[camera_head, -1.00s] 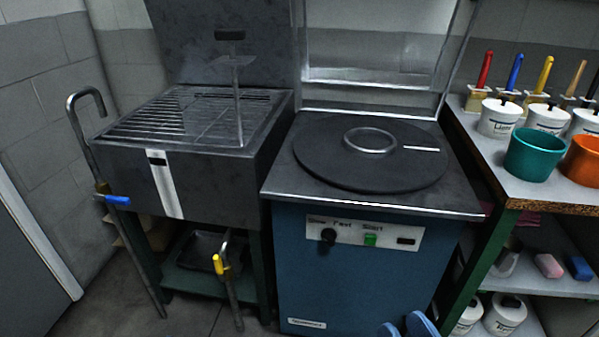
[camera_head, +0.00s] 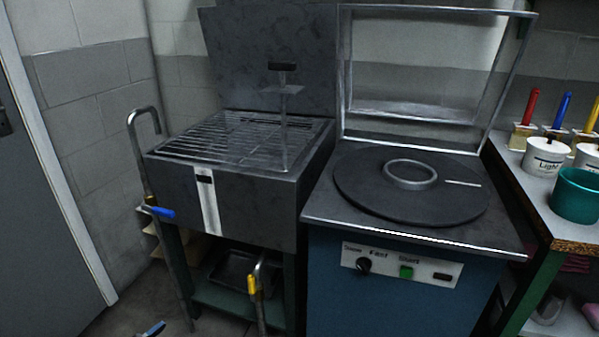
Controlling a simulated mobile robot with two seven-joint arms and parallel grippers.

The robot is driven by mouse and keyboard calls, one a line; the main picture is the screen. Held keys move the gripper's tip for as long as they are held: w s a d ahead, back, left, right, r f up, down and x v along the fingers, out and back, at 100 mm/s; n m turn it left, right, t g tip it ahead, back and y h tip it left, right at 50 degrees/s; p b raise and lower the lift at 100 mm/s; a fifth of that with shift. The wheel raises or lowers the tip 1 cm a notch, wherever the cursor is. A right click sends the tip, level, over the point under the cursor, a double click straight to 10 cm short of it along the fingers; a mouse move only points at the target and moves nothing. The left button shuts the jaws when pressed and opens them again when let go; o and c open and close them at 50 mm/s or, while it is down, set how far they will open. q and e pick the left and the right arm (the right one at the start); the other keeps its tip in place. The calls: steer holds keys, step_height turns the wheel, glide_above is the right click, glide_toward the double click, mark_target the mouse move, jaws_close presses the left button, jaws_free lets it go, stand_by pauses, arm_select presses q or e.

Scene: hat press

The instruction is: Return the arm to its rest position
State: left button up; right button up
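A small blue and dark piece (camera_head: 154,328) shows at the bottom edge, left of the middle. It looks like the tip of my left gripper, but nearly all of it is cut off, so I cannot tell whether it is open or shut. It touches nothing that I can see. My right gripper and arm are out of view.
A blue machine (camera_head: 385,310) with a round black plate (camera_head: 350,195) and raised glass lid stands right of centre. Left of it is a grated metal unit (camera_head: 250,217) with pipes (camera_head: 182,265). A table with a teal pot (camera_head: 577,196) stands right. Floor shows lower left.

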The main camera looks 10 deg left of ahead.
arm_select(q)
steer(key=s+d+r+m+g+h, duration=0.15)
steer(key=s+d+r, duration=0.25)
steer(key=d+r, duration=0.4)
steer(key=s+d+r+h, duration=0.3)
steer(key=s+d+r, duration=0.25)
steer(key=d, duration=0.45)
steer(key=s+d+r+g+h, duration=0.1)
steer(key=s+d+r+h, duration=0.15)
steer(key=d+r, duration=0.55)
steer(key=w+d+r+n+t+y, duration=0.2)
steer(key=d+r+n+t+y, duration=0.15)
steer(key=d+n, duration=0.2)
steer(key=s+a+r+g+y+p, duration=0.4)
steer(key=a+r+g+y+p, duration=0.1)
steer(key=p, duration=3.3)
steer(key=a+r+g, duration=0.1)
steer(key=a+r, duration=0.1)
steer(key=a, duration=0.1)
steer(key=shift+a, duration=0.35)
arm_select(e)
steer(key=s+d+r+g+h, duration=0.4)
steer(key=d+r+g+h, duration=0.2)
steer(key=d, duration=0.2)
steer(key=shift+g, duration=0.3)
arm_select(q)
steer(key=shift+r, duration=0.1)
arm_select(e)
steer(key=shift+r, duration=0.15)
